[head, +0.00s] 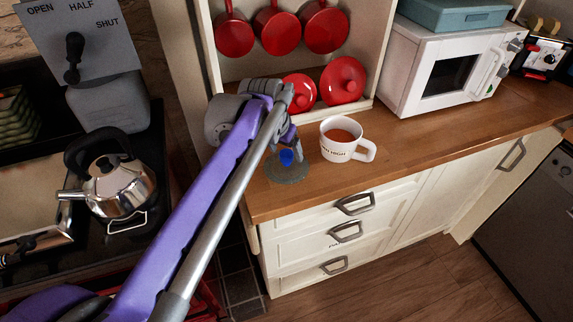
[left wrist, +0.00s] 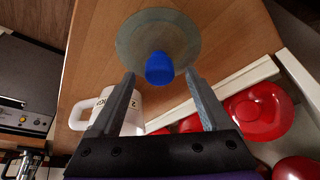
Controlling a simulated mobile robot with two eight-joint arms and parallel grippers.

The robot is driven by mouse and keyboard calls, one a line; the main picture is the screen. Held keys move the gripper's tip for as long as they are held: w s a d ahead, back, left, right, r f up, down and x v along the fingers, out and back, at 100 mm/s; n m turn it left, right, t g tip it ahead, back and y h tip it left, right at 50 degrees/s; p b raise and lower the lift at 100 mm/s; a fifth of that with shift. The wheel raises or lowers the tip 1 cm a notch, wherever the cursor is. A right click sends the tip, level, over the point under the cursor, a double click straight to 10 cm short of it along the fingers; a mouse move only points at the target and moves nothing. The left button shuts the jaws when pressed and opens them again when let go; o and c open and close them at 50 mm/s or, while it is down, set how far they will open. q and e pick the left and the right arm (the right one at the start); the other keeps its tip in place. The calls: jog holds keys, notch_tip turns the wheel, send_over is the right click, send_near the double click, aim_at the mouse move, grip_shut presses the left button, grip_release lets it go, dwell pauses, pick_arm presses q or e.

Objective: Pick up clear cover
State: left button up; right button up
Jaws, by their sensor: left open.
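The clear cover (head: 287,174) is a round, greyish see-through disc with a blue knob (left wrist: 159,68) on top. It lies on the wooden counter near its left end, left of the white mug. My left gripper (head: 291,152) is right over the cover in the head view. In the left wrist view, my left gripper (left wrist: 161,84) has its two fingers apart, with the blue knob just beyond and between the tips. Nothing is held. Whether the fingertips touch the knob is hard to tell. The cover (left wrist: 135,28) is in full view past the fingers. My right gripper is not in view.
A white mug (head: 345,140) with brown liquid stands close right of the cover. Red lids (head: 343,80) lean in the shelf behind, under red pans (head: 278,27). A white microwave (head: 450,70) is further right. A kettle (head: 112,185) sits on the stove at left.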

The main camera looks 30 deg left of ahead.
pick_arm(q)
jog(key=shift+x, duration=1)
jog(key=shift+c, duration=0.2)
grip_shut()
